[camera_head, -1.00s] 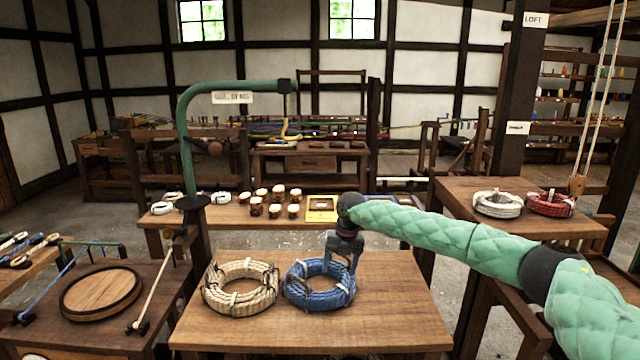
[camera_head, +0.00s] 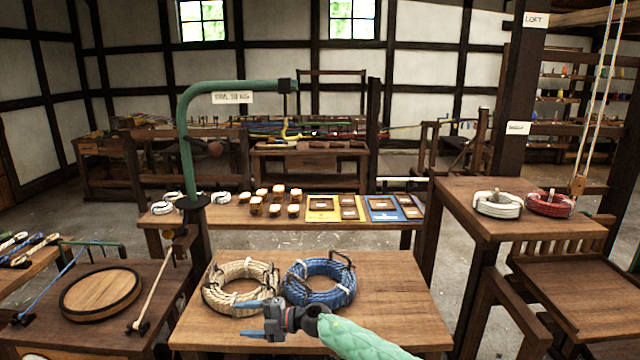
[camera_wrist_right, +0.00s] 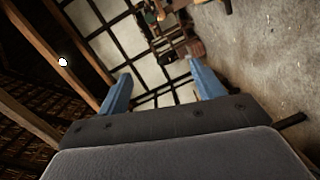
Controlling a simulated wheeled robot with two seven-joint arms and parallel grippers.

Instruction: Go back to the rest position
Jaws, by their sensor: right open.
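My right gripper (camera_head: 252,319) is above the front edge of the near table (camera_head: 400,310), with its fingers pointing left. Its two blue fingers are apart and empty, and they also show spread in the right wrist view (camera_wrist_right: 160,92). A cream rope coil (camera_head: 222,297) lies on the table just behind the gripper. My left gripper is in neither view.
A green curved post (camera_head: 186,140) stands behind the table at left. A bench (camera_head: 240,214) behind holds small jars and coloured cards (camera_head: 382,208). A side table (camera_head: 480,225) at right holds a white coil (camera_head: 498,204) and a red coil (camera_head: 550,204). A round wooden board (camera_head: 100,292) lies at left.

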